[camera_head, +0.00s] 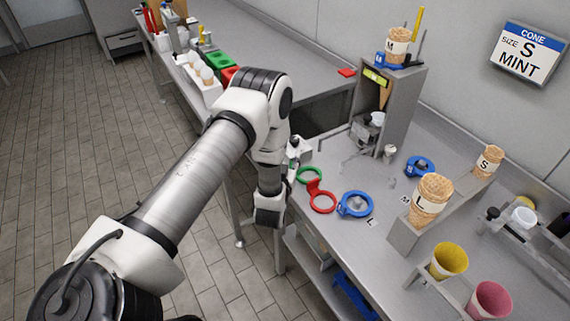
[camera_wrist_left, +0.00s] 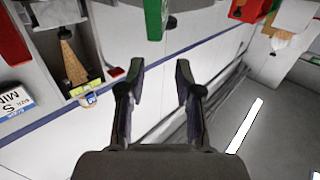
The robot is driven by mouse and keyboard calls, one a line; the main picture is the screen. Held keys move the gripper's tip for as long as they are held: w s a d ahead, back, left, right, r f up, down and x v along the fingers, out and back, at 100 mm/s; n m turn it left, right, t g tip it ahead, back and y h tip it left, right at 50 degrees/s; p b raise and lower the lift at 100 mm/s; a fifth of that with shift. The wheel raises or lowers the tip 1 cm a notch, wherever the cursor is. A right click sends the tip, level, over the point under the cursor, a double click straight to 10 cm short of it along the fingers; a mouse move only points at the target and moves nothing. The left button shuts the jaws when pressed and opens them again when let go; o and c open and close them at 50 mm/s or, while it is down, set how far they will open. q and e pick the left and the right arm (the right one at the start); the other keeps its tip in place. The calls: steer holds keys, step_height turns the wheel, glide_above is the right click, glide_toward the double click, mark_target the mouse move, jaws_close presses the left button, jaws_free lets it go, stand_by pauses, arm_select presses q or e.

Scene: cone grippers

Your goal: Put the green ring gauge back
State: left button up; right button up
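The green ring gauge (camera_head: 309,174) lies flat on the metal counter, next to the red ring gauge (camera_head: 322,197). A blue ring gauge (camera_head: 355,204) lies to the right of the red one. My left wrist hangs just left of these gauges, over the counter's edge, in the head view. Its fingers are mostly hidden there. In the left wrist view, my left gripper (camera_wrist_left: 160,66) is open, with nothing between its fingers. That view is upside down, and I cannot make out the green ring gauge in it. My right gripper is not in view.
A cone dispenser (camera_head: 400,105) stands behind the gauges. A holder with a large cone (camera_head: 431,199) and a smaller cone (camera_head: 488,161) is on the right. Another blue ring gauge (camera_head: 420,166) lies between them. A green bin (camera_head: 218,62) stands on the far counter. A wall sign (camera_head: 526,54) reads size S, mint.

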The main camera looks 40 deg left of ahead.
arm_select(q)
steer(key=s+d+f+m+g+h+p, duration=0.1)
steer(key=s+d+f+g+h+p, duration=0.2)
steer(key=s, duration=0.4)
steer(key=s+d+f+g+p, duration=0.1)
steer(key=s+d+g+p, duration=0.35)
steer(key=s, duration=0.25)
steer(key=s+d+f+m+g+h+p, duration=0.1)
steer(key=s+d+g+h+p, duration=0.2)
steer(key=s, duration=0.5)
steer(key=s+d+r+m+g, duration=0.1)
steer(key=s+d+g, duration=0.1)
steer(key=s, duration=0.4)
steer(key=s+d+r+m+g+h+p, duration=0.1)
steer(key=s+r+g, duration=0.1)
steer(key=s+g, duration=0.2)
steer(key=s, duration=0.3)
steer(key=shift+d, duration=0.4)
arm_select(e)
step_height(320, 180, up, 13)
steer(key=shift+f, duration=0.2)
